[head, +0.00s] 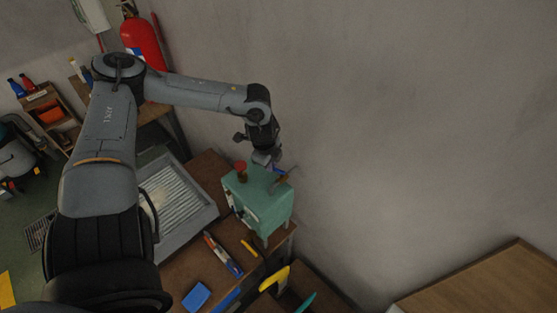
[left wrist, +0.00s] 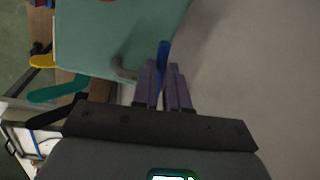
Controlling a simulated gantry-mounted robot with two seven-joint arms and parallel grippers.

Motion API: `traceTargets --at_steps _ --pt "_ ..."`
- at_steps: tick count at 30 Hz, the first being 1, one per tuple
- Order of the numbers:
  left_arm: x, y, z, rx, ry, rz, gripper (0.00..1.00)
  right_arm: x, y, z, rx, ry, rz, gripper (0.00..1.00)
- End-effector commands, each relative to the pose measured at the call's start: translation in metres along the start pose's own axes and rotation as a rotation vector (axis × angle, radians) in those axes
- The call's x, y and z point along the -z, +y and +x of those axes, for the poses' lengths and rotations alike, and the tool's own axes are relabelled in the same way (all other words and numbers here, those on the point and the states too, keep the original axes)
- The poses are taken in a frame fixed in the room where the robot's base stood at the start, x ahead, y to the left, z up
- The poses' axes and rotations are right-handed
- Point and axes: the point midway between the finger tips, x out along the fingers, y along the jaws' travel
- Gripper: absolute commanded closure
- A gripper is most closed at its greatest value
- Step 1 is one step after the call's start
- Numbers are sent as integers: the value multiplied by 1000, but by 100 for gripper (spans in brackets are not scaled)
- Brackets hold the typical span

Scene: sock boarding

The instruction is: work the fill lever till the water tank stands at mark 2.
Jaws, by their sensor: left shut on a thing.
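The green boxy machine (head: 270,205) stands on the brown bench against the wall; its green top fills the upper left of the left wrist view (left wrist: 105,45). A blue lever (left wrist: 163,52) shows beside it, between my purple fingers. My left gripper (head: 272,163) is above the machine's far right top edge and shut on the blue lever; its fingers (left wrist: 163,85) show in the left wrist view. A pale strip (head: 250,217) is on the machine's front, too small to read. I cannot make out the tank's water level or mark 2. My right gripper is not in view.
A red-topped part (head: 241,168) stands on the machine. A ribbed grey tray (head: 178,197) is left of it. A blue object (head: 196,296) and a red-and-blue tool (head: 223,255) lie on the bench. Yellow (head: 274,278) and teal (head: 306,301) shapes are in front. The wall is close on the right.

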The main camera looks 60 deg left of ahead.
Motion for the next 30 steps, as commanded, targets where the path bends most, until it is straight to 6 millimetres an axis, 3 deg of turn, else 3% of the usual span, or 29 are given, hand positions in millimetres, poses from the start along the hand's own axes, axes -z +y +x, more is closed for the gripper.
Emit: traceTargets --at_steps 11,12,17,30 --pt "1 0 0 3 -3 -30 100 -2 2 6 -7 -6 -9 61" --pt "1 1 0 2 -3 -30 82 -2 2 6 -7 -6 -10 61" --pt "1 1 0 2 -3 -29 61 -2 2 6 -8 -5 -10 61" --pt "1 0 -6 2 -2 -29 61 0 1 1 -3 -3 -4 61"
